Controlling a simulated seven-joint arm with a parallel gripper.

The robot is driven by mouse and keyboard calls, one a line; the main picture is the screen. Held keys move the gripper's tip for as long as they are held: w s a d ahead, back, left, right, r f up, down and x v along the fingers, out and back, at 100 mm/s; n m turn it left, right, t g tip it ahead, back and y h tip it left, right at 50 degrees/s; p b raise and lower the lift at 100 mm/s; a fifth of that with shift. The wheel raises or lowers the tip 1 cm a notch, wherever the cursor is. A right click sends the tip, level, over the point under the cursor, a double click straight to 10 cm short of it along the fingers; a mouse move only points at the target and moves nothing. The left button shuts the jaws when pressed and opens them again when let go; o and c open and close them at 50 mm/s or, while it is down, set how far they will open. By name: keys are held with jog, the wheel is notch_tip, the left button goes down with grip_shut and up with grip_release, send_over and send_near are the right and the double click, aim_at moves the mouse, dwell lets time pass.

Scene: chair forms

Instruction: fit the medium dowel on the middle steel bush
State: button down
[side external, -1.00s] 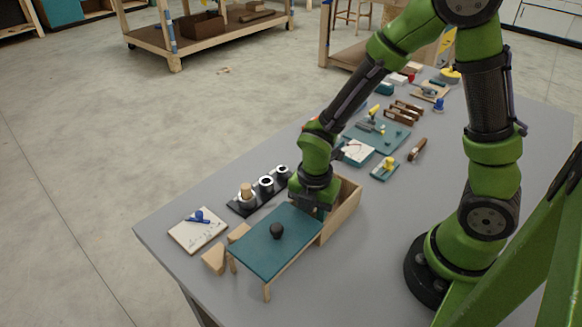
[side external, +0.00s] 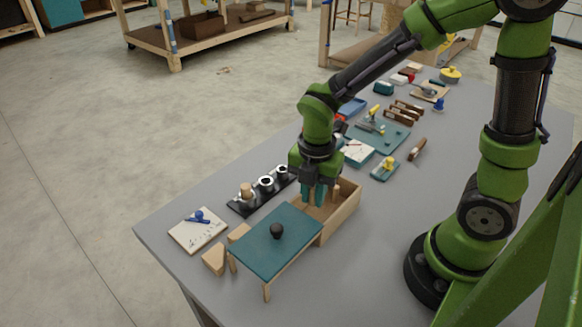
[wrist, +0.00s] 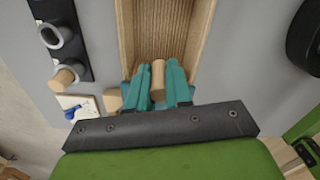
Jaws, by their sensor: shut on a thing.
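My gripper (side external: 312,200) is over the open wooden box (side external: 349,209), with its teal fingers pointing down. In the wrist view, its fingers (wrist: 159,97) are shut on a light wooden dowel (wrist: 158,77). The side view does not show this dowel clearly. The middle steel bush (side external: 266,183) stands on a black strip left of the gripper and looks empty. The bush at the strip's near end has a wooden dowel (side external: 246,189) standing in it. The far-end bush (side external: 282,171) looks empty.
Wooden blocks (side external: 214,260) and a notepad (side external: 190,233) with a blue item lie to the left. Trays and tools (side external: 378,134) crowd the table beyond the box.

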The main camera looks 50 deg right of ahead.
notch_tip(320, 180, up, 2)
jog(key=shift+r, duration=0.1)
jog(key=w+d, duration=0.2)
jog(key=w, duration=1.4)
jog(key=shift+s+a+f, duration=0.15)
jog(key=shift+f, duration=1.15)
jog(key=shift+s+a+f, duration=0.1)
jog(key=shift+s+f, duration=0.05)
jog(key=shift+f, duration=1.15)
jog(key=shift+f, duration=0.6)
dwell(1.2)
jog(key=shift+r, duration=0.6)
dwell(0.4)
jog(key=shift+f, duration=0.2)
dwell(0.6)
